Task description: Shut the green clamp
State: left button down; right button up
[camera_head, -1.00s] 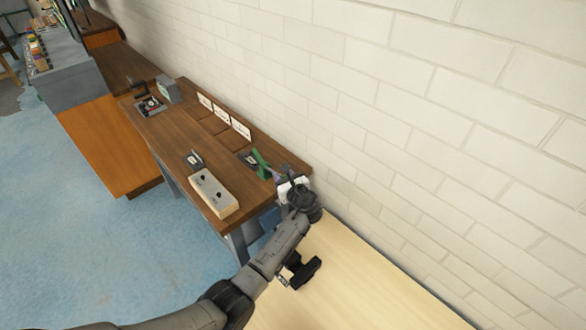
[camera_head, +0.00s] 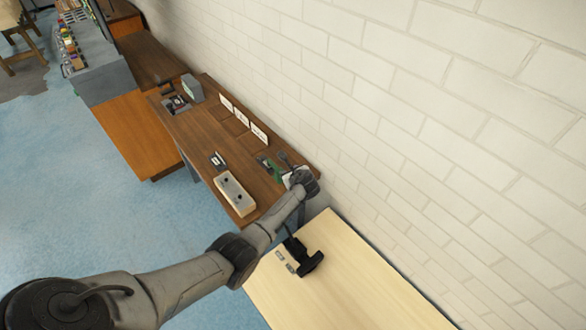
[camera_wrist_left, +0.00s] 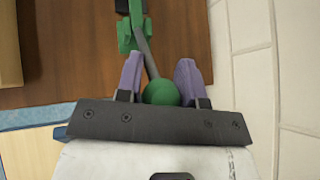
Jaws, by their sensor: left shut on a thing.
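The green clamp (camera_head: 272,169) is on the far right end of the brown wooden bench, partly hidden by my left gripper in the head view. In the left wrist view the clamp's green body (camera_wrist_left: 130,35) is at the top, and a grey lever rod runs from it down to a round green knob (camera_wrist_left: 161,92). My left gripper (camera_wrist_left: 158,70) has its two purple fingers on either side of the rod and knob, shut on the handle. It also shows in the head view (camera_head: 287,170). My right gripper is not in view.
The brown bench (camera_head: 205,130) carries a pale block with dark knobs (camera_head: 235,192), small fixtures and white cards (camera_head: 242,118). A pale table (camera_head: 350,300) with a black device (camera_head: 303,260) stands in front. A white brick wall (camera_head: 420,110) closes the right side.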

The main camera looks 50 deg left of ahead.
pick_arm(q)
jog(key=shift+w+a+r+p, duration=0.1)
jog(key=shift+a+r+p, duration=0.25)
jog(key=shift+r+p, duration=0.25)
jog(key=c, duration=1.1)
grip_release()
jog(key=shift+a, duration=0.15)
jog(key=o, duration=0.3)
jog(key=shift+a, duration=0.1)
jog(key=shift+o, duration=0.2)
jog(key=shift+d+f, duration=0.15)
jog(key=shift+d, duration=0.05)
jog(key=p+v, duration=0.3)
jog(key=v, duration=1.1)
jog(key=shift+p, duration=0.4)
